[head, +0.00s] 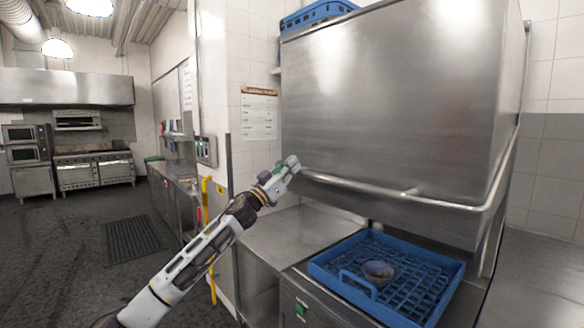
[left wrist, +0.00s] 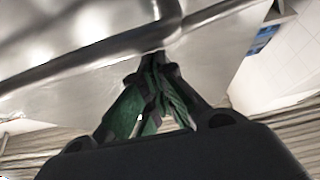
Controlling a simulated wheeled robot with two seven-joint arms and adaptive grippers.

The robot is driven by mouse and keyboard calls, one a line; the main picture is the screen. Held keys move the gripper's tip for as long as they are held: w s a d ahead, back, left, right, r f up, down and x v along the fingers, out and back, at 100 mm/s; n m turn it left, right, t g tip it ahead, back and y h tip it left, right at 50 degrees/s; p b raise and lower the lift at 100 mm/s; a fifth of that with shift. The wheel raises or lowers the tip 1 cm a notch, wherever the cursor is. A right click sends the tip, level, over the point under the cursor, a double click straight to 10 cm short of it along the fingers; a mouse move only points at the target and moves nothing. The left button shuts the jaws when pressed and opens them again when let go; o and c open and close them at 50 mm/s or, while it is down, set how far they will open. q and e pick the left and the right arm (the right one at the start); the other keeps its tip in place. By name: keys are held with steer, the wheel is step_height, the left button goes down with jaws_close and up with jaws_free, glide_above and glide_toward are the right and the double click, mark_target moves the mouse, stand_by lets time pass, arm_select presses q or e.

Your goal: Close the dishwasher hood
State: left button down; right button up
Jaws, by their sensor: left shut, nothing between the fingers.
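The dishwasher hood (head: 395,100) is a large steel box, raised high above the wash bed. Its bar handle (head: 370,187) runs along the lower front edge and bends back along the right side. My left gripper (head: 293,162) is at the left end of this handle, at the hood's lower left corner. In the left wrist view, the fingers of my left gripper (left wrist: 158,62) are closed together with nothing between them, and the handle (left wrist: 75,68) passes close by their tips. I cannot tell whether they touch it. My right gripper is not in view.
A blue dish rack (head: 335,262) with a small bowl (head: 378,270) sits below the raised hood. Steel counters flank it, left (head: 290,235) and right (head: 540,280). Another blue rack (head: 318,14) is on a shelf behind the hood. Open floor lies to the left.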

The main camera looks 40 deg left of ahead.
arm_select(q)
steer(key=shift+f, duration=0.15)
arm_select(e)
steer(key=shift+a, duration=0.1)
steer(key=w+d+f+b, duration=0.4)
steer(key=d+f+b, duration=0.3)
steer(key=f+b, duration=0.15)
arm_select(q)
step_height(320, 180, down, 41)
steer(key=b, duration=0.4)
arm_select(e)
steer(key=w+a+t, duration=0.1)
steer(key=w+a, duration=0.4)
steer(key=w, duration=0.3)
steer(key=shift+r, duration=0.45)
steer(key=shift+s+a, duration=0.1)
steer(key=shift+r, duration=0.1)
